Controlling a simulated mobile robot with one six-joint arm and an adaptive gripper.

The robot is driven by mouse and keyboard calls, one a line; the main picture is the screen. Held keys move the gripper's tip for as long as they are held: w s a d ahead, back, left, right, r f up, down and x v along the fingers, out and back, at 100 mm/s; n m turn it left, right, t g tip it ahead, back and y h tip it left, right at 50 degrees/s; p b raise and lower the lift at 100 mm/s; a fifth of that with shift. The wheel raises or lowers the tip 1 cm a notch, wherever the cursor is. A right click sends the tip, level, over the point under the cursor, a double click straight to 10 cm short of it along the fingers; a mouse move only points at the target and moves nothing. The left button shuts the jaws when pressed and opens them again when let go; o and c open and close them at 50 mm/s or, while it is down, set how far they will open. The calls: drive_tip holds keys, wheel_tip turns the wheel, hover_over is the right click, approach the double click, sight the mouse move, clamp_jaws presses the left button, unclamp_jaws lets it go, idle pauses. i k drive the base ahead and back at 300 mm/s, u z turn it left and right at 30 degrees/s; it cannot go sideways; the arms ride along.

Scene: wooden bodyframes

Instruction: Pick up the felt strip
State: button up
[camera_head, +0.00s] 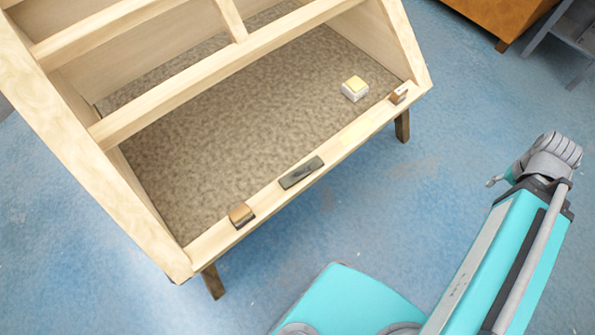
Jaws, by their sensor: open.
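A dark grey strip (301,172), which looks like the felt strip, lies flat along the pale wooden front rail of the bodyframe (208,245). It sits near the middle of that rail. My gripper (540,162) seems to be the grey segmented end at the right, above a teal part of my body. It is open, apart from the strip, and well to its right across open floor. Its fingertips are small and partly hidden, and I see nothing held in it.
A brown block (241,214) lies left of the strip on the rail. A pale yellow strip (355,132) and a small brown-and-white block (399,94) lie to its right. A white-and-yellow block (355,88) stands on the speckled panel (230,125). Blue floor (400,210) in front is clear.

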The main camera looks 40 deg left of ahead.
sight(288, 180)
drive_tip(key=u, duration=0.05)
drive_tip(key=k, duration=1.95)
drive_tip(key=u, duration=0.95)
drive_tip(key=i, duration=1.05)
drive_tip(key=z, duration=0.1)
